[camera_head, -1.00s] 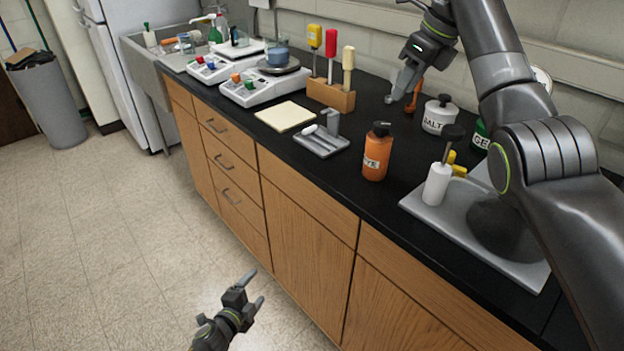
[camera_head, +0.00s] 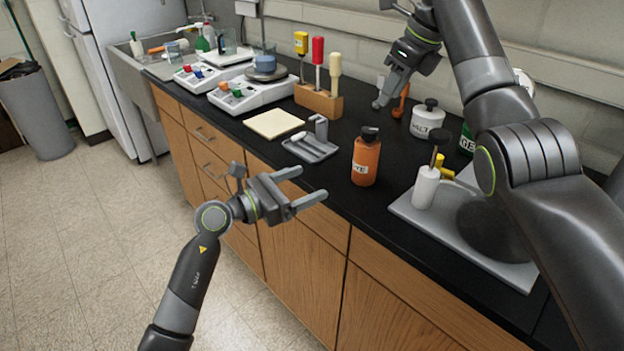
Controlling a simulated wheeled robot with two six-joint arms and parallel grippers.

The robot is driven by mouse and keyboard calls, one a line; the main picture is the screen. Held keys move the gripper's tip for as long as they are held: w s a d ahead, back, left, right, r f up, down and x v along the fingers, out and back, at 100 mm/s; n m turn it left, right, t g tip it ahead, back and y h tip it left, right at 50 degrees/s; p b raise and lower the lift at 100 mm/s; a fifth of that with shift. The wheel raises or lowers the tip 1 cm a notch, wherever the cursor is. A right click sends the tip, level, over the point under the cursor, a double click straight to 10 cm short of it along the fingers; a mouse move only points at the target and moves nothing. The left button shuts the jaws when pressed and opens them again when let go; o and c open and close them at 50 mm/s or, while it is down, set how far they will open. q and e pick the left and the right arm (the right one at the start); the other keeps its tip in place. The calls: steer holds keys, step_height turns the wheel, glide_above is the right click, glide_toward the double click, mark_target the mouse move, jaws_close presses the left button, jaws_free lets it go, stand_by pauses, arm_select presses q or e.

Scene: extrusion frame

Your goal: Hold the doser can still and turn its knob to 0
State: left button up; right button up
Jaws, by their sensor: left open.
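An orange bottle with a dark top (camera_head: 366,158) and a partly readable label stands upright on the black counter. A white can labelled SALT (camera_head: 427,120) with a dark knob stands behind it, to the right. A green container labelled GEL (camera_head: 466,139) is partly hidden by my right arm. I cannot tell which is the doser can, and no knob scale is readable. My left gripper (camera_head: 312,183) is open and empty, in front of the cabinets, left of the orange bottle. My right gripper (camera_head: 381,102) is above the back of the counter, left of the SALT can; its jaw state is unclear.
A grey tray (camera_head: 462,245) holds a white bottle (camera_head: 426,186) and a dark round thing. The counter's front edge lies beyond my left gripper.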

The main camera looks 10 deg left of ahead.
mark_target(356, 163)
arm_select(q)
steer(key=x, duration=1.7)
steer(key=shift+w+d, duration=0.1)
steer(key=shift+w, duration=0.05)
steer(key=shift+c, duration=0.5)
steer(key=c, duration=1)
